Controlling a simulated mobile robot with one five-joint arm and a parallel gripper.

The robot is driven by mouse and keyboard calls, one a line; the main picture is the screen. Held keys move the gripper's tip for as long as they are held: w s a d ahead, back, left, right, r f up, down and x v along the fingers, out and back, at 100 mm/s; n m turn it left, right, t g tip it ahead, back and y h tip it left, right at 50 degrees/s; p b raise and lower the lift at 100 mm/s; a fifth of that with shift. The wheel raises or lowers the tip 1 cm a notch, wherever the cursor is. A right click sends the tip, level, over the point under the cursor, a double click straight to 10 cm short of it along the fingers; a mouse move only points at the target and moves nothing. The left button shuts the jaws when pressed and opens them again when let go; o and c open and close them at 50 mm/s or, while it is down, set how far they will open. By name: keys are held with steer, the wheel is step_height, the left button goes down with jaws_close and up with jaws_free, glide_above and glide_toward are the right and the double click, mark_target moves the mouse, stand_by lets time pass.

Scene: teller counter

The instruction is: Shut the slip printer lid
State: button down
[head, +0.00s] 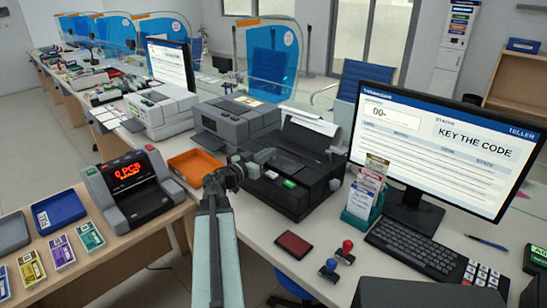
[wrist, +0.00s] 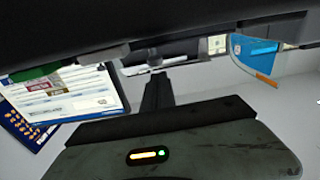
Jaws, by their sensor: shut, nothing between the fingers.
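The black slip printer (head: 300,192) stands on the counter in the middle of the head view, with a green button on its front. Its dark lid (head: 306,140) stands raised and tilted back at the rear, with white paper behind it. My gripper (head: 266,156) is shut and empty, at the printer's left side near the open top; I cannot tell whether it touches. In the wrist view my gripper (wrist: 157,88) shows as a dark narrow shape. A dark surface across the top of that view is too close to identify surely.
A monitor (head: 435,145) and a card holder (head: 364,195) stand right of the printer. A grey printer (head: 235,122) and an orange tray (head: 196,166) are to its left.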

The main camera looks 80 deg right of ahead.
steer(key=shift+w+a+f+b, duration=0.1)
steer(key=shift+a+f+b, duration=0.05)
steer(key=shift+f+b, duration=0.2)
steer(key=shift+w+a+f+b, duration=0.1)
steer(key=shift+f+b, duration=0.1)
steer(key=shift+f, duration=0.25)
steer(key=shift+a+f, duration=0.15)
steer(key=shift+a+f+b, duration=0.1)
steer(key=shift+a+b, duration=0.05)
steer(key=shift+b, duration=0.2)
steer(key=shift+a, duration=0.1)
